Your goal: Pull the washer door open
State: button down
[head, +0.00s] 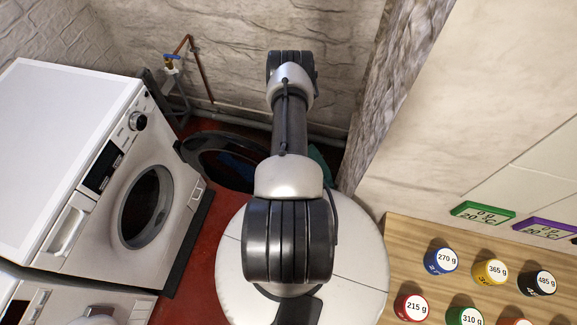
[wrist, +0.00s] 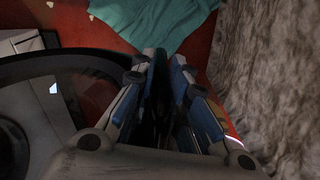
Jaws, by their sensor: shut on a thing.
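The white washer (head: 75,150) stands at the left in the head view, with a round dark opening (head: 147,207) in its front. Its round door (head: 205,155), a dark ring with glass, stands swung out from the front at the far side. In the wrist view the door's dark rim (wrist: 65,62) curves in from the left to my gripper (wrist: 166,62). My gripper is shut on the door near its rim; the exact contact is dark and partly hidden by the fingers. In the head view my arm hides the gripper.
A teal cloth (wrist: 150,18) lies on the red floor (wrist: 85,28) beyond the fingers. A rough stone wall (wrist: 275,80) is close on the right. A pipe with a blue tap (head: 172,58) stands behind the washer. A wooden board (head: 400,255) with several weights is at right.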

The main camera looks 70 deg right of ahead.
jog(key=shift+s, duration=0.15)
jog(key=c, duration=1.6)
grip_release()
jog(key=shift+d, duration=0.1)
jog(key=shift+o, duration=0.3)
jog(key=shift+r, duration=0.1)
notch_tip(320, 180, up, 12)
jog(key=shift+f, duration=0.1)
